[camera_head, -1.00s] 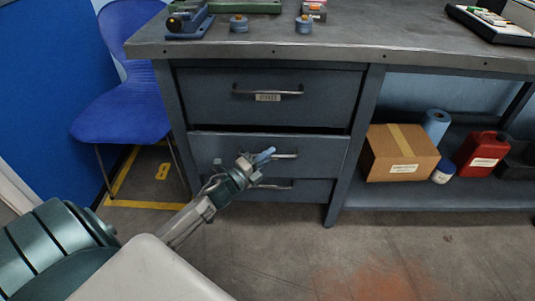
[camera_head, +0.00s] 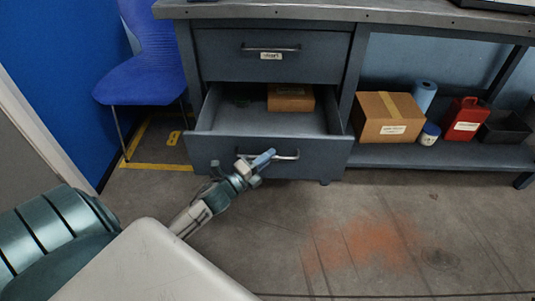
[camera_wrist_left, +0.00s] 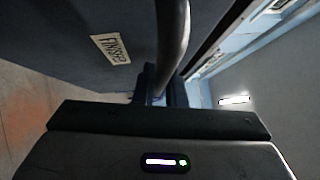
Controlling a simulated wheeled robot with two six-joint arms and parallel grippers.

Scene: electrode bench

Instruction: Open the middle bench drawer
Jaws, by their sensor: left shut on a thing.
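The middle bench drawer (camera_head: 230,150) is pulled well out and its inside shows in the head view. A small brown box (camera_head: 291,98) lies at its back right, and a small dark thing lies at its back left. My left gripper (camera_head: 262,160) is shut on the bar handle (camera_head: 287,155) of that drawer. In the left wrist view the handle (camera_wrist_left: 173,40) runs down between my fingers (camera_wrist_left: 158,90), beside a drawer label (camera_wrist_left: 110,48) that reads like "FINISHED". My right gripper is in neither view.
The closed top drawer (camera_head: 225,55) is above. A cardboard box (camera_head: 388,118), blue roll (camera_head: 423,95), red can (camera_head: 465,120) and dark bin (camera_head: 505,128) stand on the lower shelf. A blue chair (camera_head: 150,75) is at left. The floor in front is clear.

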